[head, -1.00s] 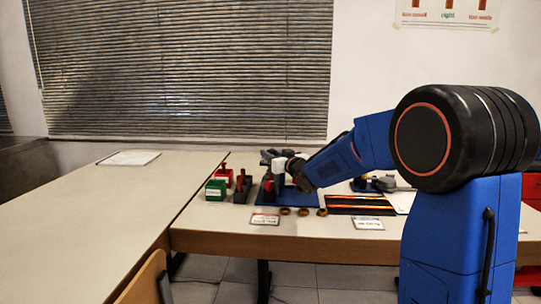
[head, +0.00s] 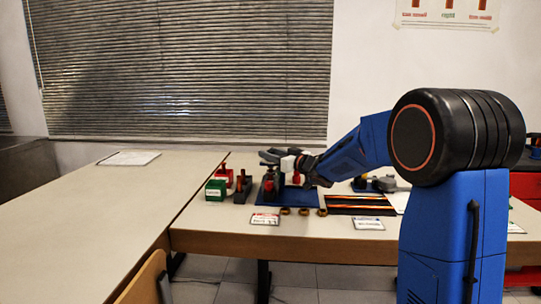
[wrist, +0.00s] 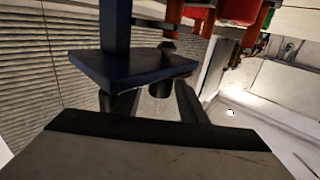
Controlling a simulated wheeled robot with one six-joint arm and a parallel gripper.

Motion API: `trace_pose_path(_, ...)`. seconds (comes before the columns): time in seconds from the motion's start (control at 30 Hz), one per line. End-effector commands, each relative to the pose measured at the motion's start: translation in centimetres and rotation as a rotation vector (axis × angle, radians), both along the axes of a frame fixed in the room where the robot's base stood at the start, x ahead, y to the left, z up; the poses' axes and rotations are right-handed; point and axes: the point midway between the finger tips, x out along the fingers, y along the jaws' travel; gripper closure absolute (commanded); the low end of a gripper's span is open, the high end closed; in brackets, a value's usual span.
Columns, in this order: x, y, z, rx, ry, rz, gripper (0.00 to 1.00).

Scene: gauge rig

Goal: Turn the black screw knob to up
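The gauge rig on its blue base plate (head: 265,197) stands on the table in the head view, with dark upright parts and red pieces. A dark round part (wrist: 168,47), perhaps the black screw knob, shows behind the bracket; I cannot tell for sure. I see no clear contact.
A green box (head: 216,189) and a red box (head: 224,175) stand left of the rig, beside a dark block (head: 243,188). Several brown rings (head: 303,211) and a label card (head: 265,219) lie in front. A striped dark tray (head: 360,205) is to the right. The left table is mostly clear.

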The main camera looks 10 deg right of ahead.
Motion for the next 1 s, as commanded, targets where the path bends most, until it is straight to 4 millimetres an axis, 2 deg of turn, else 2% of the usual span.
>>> trace_pose_path(0.37, 0.02, 0.07, -0.06, 0.0, 0.0, -0.018, 0.56)
trace_pose_path(1.0, 0.0, 0.15, 0.03, 0.001, -0.003, -0.249, 0.56)
